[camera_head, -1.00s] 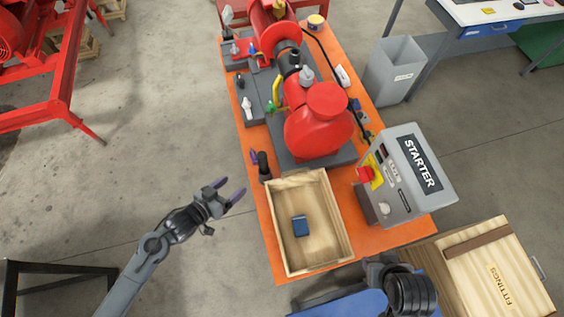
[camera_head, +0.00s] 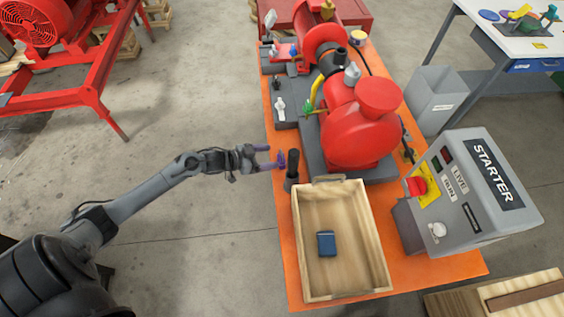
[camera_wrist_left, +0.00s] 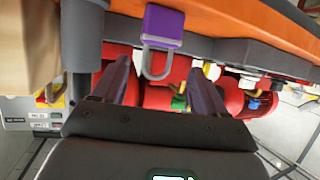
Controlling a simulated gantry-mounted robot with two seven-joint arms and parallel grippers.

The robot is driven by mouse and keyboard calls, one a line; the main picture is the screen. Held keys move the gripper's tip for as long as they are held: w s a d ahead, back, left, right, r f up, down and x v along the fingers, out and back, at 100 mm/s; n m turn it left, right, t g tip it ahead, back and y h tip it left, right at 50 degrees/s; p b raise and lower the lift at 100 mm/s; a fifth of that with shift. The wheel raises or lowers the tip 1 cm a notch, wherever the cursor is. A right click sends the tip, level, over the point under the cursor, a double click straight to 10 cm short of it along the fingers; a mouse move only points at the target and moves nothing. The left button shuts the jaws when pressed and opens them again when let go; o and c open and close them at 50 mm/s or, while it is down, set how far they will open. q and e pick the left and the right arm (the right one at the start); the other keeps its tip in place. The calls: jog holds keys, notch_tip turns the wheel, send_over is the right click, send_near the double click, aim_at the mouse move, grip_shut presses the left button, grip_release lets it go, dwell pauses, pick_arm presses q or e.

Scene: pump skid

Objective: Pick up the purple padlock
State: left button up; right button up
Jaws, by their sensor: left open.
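The purple padlock (camera_head: 281,160) is at the left edge of the orange table, next to a dark upright post. In the left wrist view the padlock (camera_wrist_left: 163,24) shows its purple body against the orange edge, with its grey shackle toward my gripper. My left gripper (camera_head: 268,157) is open, with its fingertips just left of the padlock. In the wrist view the left gripper (camera_wrist_left: 160,75) has its two fingers on either side of the shackle, with visible gaps. I cannot tell the exact depth between them. My right gripper is not in view.
The dark post (camera_head: 292,171) stands close beside the padlock. A wooden tray (camera_head: 382,268) with a small blue object (camera_head: 326,243) lies in front. The red pump (camera_head: 358,135) stands behind, and the grey starter box (camera_head: 470,200) is at right.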

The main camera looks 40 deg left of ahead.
pick_arm(q)
jog(key=shift+b+x, duration=0.35)
jog(key=shift+x, duration=3.55)
jog(key=shift+r, duration=0.1)
jog(key=c, duration=0.9)
jog(key=shift+c, duration=0.2)
